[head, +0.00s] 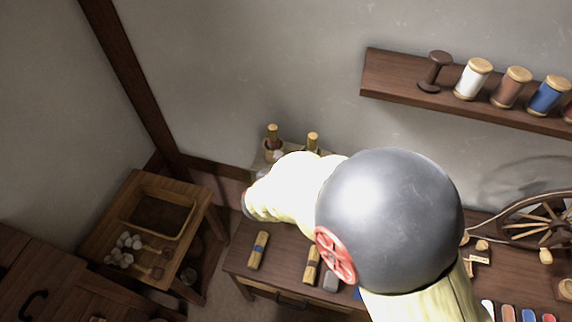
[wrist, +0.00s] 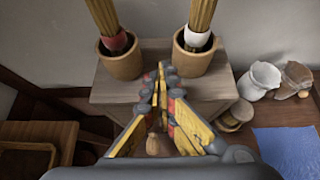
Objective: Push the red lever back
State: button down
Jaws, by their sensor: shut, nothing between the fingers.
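No plain lever shape shows. The closest match to the red lever is a straw-coloured upright handle with a red band (wrist: 115,42), standing in a brown cup at the left of a small wooden block (wrist: 150,88). A matching handle with a white band (wrist: 196,40) stands in a cup to its right. Both handles also show in the head view, the red-banded one (head: 272,142) on the left. My gripper (wrist: 162,72) is shut and empty. In the wrist view its tips lie between the two cups, apart from the handles. My arm hides the gripper in the head view.
A workbench (head: 238,262) below carries brushes (head: 258,250), a spinning wheel (head: 540,222) and small goods. A wall shelf (head: 400,92) with spools is at upper right. A side table (head: 185,185) with a tray stands left. White and brown sacks (wrist: 259,80) sit right of the block.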

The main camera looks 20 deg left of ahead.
jog(key=shift+w+r+g+p, duration=0.4)
jog(key=shift+g+p, duration=0.3)
jog(key=shift+p, duration=1.5)
jog(key=shift+w+r+g+p, duration=0.15)
jog(key=shift+w+g+p, duration=0.45)
jog(key=shift+p, duration=1.55)
jog(key=shift+w+a+r+g+h+p, duration=0.15)
jog(key=shift+w+g+p, duration=0.35)
jog(key=shift+p, duration=1.35)
jog(key=shift+w+d+f+g+h+p, duration=0.2)
jog(key=shift+g+p, duration=0.5)
jog(key=shift+p, duration=1.15)
jog(key=shift+w+a+r+p, duration=0.25)
jog(key=shift+w+p, duration=0.3)
jog(key=shift+p, duration=0.75)
jog(key=shift+w, duration=0.15)
jog(key=shift+w+p, duration=0.55)
jog(key=shift+a+f, duration=0.1)
jog(key=shift+r+p, duration=0.6)
jog(key=shift+r, duration=0.25)
jog(key=shift+r, duration=0.1)
